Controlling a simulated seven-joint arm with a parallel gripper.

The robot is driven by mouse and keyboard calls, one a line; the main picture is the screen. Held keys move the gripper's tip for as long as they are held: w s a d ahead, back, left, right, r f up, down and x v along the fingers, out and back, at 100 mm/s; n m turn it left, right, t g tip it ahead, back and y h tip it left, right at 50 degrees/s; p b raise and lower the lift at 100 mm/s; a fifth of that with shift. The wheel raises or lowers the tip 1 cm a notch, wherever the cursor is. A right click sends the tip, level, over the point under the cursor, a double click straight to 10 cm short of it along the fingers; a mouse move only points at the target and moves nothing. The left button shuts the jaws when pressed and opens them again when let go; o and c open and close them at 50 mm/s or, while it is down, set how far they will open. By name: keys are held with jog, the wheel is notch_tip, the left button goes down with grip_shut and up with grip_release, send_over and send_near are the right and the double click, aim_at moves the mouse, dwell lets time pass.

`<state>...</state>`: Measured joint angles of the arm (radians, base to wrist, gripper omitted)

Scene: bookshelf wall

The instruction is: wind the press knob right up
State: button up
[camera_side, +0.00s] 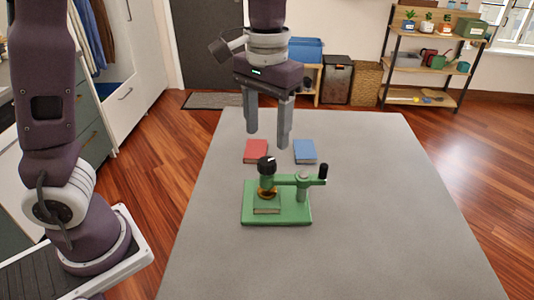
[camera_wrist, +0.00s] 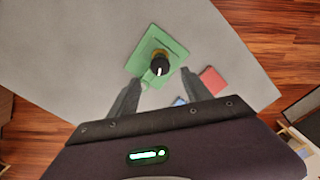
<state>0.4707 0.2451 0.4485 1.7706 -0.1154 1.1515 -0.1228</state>
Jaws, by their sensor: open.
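The green press (camera_side: 289,215) stands on the grey table, with a black knob (camera_side: 266,164) on top of a brass-coloured screw (camera_side: 267,192). A flat green block, perhaps a book (camera_side: 267,208), lies on its base under the screw. My gripper (camera_side: 268,140) is open and empty, above and behind the press, fingers pointing down. In the wrist view the knob (camera_wrist: 159,68) shows beyond and between my open fingers (camera_wrist: 160,82), apart from them.
A red book (camera_side: 256,150) and a blue book (camera_side: 305,151) lie flat on the table (camera_side: 390,220) behind the press. The table is clear to the right and in front. A shelf rack (camera_side: 432,60) stands beyond the table.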

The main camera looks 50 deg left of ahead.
aim_at(267, 161)
jog(key=m, duration=0.4)
jog(key=shift+m, duration=0.4)
jog(key=m, duration=0.3)
jog(key=shift+m, duration=0.3)
jog(key=m, duration=0.4)
jog(key=shift+f+m, duration=0.3)
notch_tip(267, 161, down, 6)
jog(key=shift+f, duration=0.25)
jog(key=shift+c, duration=0.3)
grip_shut()
